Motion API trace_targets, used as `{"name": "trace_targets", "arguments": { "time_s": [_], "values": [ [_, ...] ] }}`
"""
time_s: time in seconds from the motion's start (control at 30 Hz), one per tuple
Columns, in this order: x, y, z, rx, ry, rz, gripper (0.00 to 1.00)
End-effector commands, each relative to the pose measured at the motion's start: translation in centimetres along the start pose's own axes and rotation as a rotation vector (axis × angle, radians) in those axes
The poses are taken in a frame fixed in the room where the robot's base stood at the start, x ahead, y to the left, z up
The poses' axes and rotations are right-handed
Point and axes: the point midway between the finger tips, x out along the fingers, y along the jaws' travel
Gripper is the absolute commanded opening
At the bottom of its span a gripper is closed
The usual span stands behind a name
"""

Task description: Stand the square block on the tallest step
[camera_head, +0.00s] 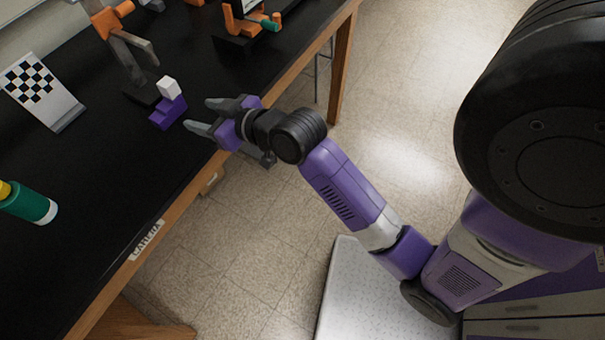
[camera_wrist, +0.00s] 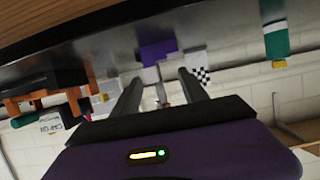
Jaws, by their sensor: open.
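A small white square block (camera_head: 168,88) sits at the upper end of a purple stepped piece (camera_head: 168,113) on the black table. It appears to rest on the purple piece's higher part, though the exact contact is unclear. My gripper (camera_head: 197,116) is open and empty at the table's near edge, just right of the purple piece and apart from it. The wrist view looks upside down; there the purple piece (camera_wrist: 157,51) and a pale block (camera_wrist: 151,74) show beyond and between my two fingers (camera_wrist: 160,77).
A checkerboard panel (camera_head: 37,87) stands to the left on the table (camera_head: 95,190). A green bottle (camera_head: 28,203) lies nearer. An orange and grey clamp-like device (camera_head: 125,45) stands behind the steps, and another orange device (camera_head: 240,22) is at the back right.

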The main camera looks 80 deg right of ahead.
Motion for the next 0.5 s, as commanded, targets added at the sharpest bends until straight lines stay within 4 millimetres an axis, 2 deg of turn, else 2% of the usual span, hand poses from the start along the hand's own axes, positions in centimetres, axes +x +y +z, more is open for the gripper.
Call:
{"name": "trace_targets", "arguments": {
  "time_s": [0.03, 0.2, 0.33, 0.5],
  "values": [
    [-1.3, -1.4, 2.0, 0.001, -0.011, -0.011, 0.52],
    [-6.3, -4.6, 6.4, -0.005, -0.003, -0.03, 0.52],
    [-10.7, -6.4, 8.9, -0.02, 0.006, -0.056, 0.52],
    [-17.0, -8.2, 10.7, -0.046, 0.024, -0.109, 0.52]
  ]
}}
